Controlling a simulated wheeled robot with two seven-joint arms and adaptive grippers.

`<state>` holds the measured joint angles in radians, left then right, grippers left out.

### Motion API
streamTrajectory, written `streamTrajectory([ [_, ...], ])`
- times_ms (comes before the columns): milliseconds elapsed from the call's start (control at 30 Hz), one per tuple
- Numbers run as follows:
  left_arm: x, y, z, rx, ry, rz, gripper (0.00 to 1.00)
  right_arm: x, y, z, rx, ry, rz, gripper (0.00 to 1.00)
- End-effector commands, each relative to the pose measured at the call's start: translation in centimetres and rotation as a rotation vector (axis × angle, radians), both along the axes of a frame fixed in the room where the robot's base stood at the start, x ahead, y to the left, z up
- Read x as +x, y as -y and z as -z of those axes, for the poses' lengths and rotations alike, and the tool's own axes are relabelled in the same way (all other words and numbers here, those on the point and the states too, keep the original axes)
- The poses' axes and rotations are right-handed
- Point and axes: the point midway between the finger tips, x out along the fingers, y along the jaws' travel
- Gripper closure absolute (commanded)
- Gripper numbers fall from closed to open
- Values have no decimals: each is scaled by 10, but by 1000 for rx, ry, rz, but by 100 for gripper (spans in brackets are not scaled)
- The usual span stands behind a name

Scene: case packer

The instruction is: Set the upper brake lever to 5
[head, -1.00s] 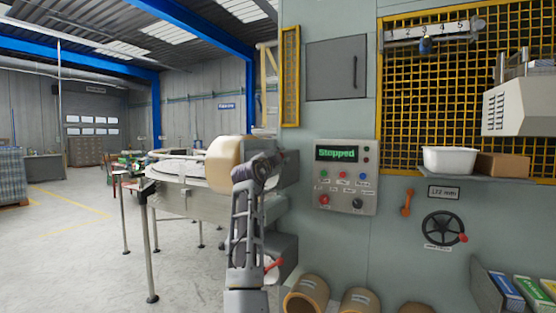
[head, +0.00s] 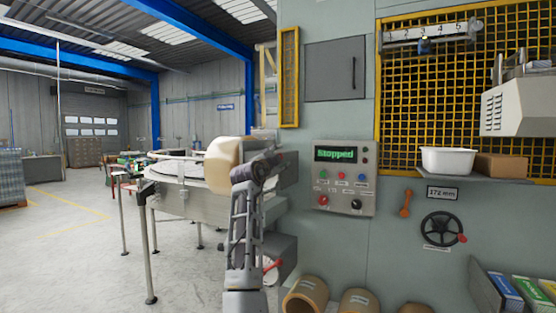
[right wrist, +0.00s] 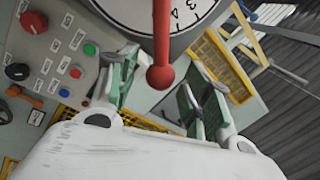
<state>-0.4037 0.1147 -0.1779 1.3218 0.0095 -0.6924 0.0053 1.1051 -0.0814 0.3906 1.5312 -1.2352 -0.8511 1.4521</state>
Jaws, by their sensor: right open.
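The upper brake lever (right wrist: 161,78) is a red rod with a round red knob in the right wrist view. It hangs over a white dial (right wrist: 165,14), where the figures 3 and 4 show. Which figure the lever points to is hidden. My right gripper (right wrist: 160,88) is open, with a green-grey finger on each side of the knob. I cannot tell whether a finger touches it. In the head view my right gripper (head: 268,163) is beside a cream roll (head: 224,164) and hides the upper lever. My left gripper is not in view.
A lower red lever (head: 273,265) shows right of my forearm. A control panel (head: 342,178) reading "Stopped" is to the right, with a handwheel (head: 441,229) beyond it. A round conveyor table (head: 185,190) stands left. Brown rolls (head: 306,295) lie below.

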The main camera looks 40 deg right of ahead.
Motion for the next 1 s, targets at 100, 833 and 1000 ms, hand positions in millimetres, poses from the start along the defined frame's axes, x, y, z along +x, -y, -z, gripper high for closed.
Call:
streamTrajectory([
  [100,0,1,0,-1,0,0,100,-1,-4,1,-1,-1,-1,51],
  [833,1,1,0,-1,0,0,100,-42,-81,13,1,0,-2,51],
  [1000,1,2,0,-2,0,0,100,-50,-97,16,0,-1,-1,51],
])
